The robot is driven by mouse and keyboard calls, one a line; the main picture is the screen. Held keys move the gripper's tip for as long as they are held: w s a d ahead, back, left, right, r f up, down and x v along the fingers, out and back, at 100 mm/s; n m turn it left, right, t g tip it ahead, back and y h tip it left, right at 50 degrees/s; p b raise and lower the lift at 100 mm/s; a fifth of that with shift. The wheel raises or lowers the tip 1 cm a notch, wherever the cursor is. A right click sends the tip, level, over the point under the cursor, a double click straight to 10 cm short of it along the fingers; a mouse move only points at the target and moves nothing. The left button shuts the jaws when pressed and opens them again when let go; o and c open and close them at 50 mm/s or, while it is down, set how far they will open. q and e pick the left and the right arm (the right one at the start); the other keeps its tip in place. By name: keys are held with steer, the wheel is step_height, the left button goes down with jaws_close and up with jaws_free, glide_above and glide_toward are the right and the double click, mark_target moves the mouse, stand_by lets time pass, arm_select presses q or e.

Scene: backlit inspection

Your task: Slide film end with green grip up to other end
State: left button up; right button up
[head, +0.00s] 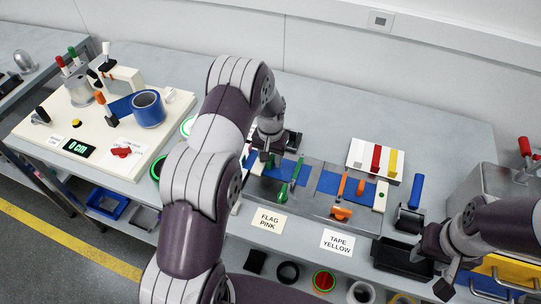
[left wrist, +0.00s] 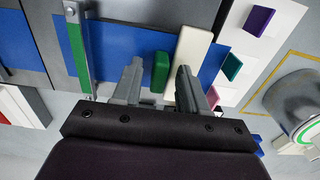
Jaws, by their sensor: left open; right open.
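In the head view, blue film lies in two pieces on a grey plate, a left piece (head: 297,170) and a right piece (head: 330,183). The right piece carries an orange grip (head: 361,187) near a white bar (head: 380,196). My left gripper (head: 267,155) hangs over the left film end and hides much of it. In the left wrist view, the green grip (left wrist: 161,72) stands on the blue film (left wrist: 125,42) beside a white bar (left wrist: 191,50). The open left fingers (left wrist: 160,72) are on either side of the green grip. My right gripper (head: 440,266) is open and empty at the lower right.
A green-handled lever (head: 289,188) and an orange-handled lever (head: 341,188) cross the plate. A card of coloured strips (head: 376,160) lies behind. Labels read FLAG PINK (head: 269,220) and TAPE YELLOW (head: 338,242). A roller (head: 410,215) and a black tray (head: 398,256) are right.

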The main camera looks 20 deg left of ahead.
mark_target(282, 169)
arm_select(q)
steer(key=shift+d, duration=0.1)
jaws_close()
steer(key=shift+w+d, duration=0.1)
steer(key=shift+d, duration=1.6)
steer(key=shift+c, duration=0.3)
jaws_free()
steer(key=shift+o, duration=0.3)
steer(key=shift+d, duration=0.1)
step_height(282, 169, up, 13)
steer(key=b, duration=0.3)
steer(key=shift+f, duration=0.2)
